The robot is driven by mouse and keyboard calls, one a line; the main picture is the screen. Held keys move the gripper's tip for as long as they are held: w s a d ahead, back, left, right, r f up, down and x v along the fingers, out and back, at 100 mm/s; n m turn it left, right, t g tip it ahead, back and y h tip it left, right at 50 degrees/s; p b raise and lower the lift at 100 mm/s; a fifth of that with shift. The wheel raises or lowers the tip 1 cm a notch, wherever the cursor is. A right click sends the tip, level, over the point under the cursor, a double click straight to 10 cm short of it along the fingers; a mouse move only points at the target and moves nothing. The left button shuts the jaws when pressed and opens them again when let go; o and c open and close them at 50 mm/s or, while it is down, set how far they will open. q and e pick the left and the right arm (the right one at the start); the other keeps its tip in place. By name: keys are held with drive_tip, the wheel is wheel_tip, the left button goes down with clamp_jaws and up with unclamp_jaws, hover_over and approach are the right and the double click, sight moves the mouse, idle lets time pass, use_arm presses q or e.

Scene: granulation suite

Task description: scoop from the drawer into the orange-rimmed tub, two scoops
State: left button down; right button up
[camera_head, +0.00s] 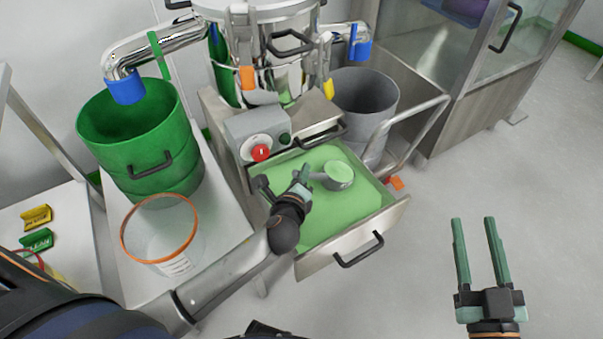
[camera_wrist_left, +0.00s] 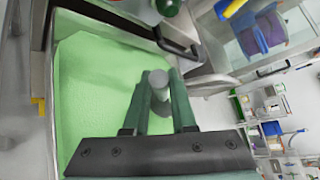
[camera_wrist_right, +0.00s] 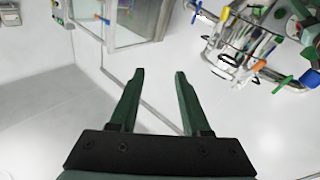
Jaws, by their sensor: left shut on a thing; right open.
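The open drawer (camera_head: 348,240) is filled with light green powder (camera_head: 330,215), which also fills much of the left wrist view (camera_wrist_left: 95,90). My left gripper (camera_head: 303,178) is over the drawer, shut on the handle of a metal scoop (camera_head: 339,177). The scoop's cup holds green powder and is at or just above the powder surface; I cannot tell if it touches. In the left wrist view the grey handle (camera_wrist_left: 158,85) sits between the fingers. The clear orange-rimmed tub (camera_head: 160,240) stands left of the drawer and looks empty. My right gripper (camera_head: 476,225) is open and empty over the floor.
A green bin (camera_head: 140,145) stands behind the tub on the same bench. A grey bin (camera_head: 365,100) stands behind the drawer at right. A steel vessel (camera_head: 270,50) and a control box with a red button (camera_head: 260,152) are behind the drawer. The floor at right is clear.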

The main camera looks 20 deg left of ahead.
sight(297, 172)
use_arm(q)
drive_tip(key=shift+s+a+r+p, duration=0.1)
drive_tip(key=shift+r+p, duration=0.25)
drive_tip(key=shift+r, duration=0.25)
drive_tip(key=shift+s+r+p, duration=0.15)
drive_tip(key=shift+r+p, duration=0.2)
drive_tip(key=shift+r, duration=0.15)
drive_tip(key=shift+s+a+r+p, duration=0.15)
drive_tip(key=shift+r+p, duration=0.15)
drive_tip(key=shift+r, duration=0.15)
drive_tip(key=shift+r+t+p, duration=0.3)
drive_tip(key=shift+r+p, duration=0.05)
drive_tip(key=shift+r, duration=0.15)
drive_tip(key=shift+s+a+r, duration=0.1)
drive_tip(key=shift+s+r, duration=0.05)
drive_tip(key=shift+s+a+r+n+t, duration=0.2)
drive_tip(key=shift+s+r+n, duration=0.05)
drive_tip(key=shift+r, duration=0.35)
drive_tip(key=shift+s+a+r+n+t, duration=0.2)
drive_tip(key=shift+s+r+n, duration=0.05)
drive_tip(key=shift+r, duration=0.3)
use_arm(e)
drive_tip(key=s+f+m+g+h, duration=0.2)
drive_tip(key=f+g, duration=0.4)
drive_tip(key=f, duration=0.8)
drive_tip(key=shift+s+d+f, duration=0.15)
drive_tip(key=shift+s+d, duration=0.05)
drive_tip(key=shift+s, duration=0.3)
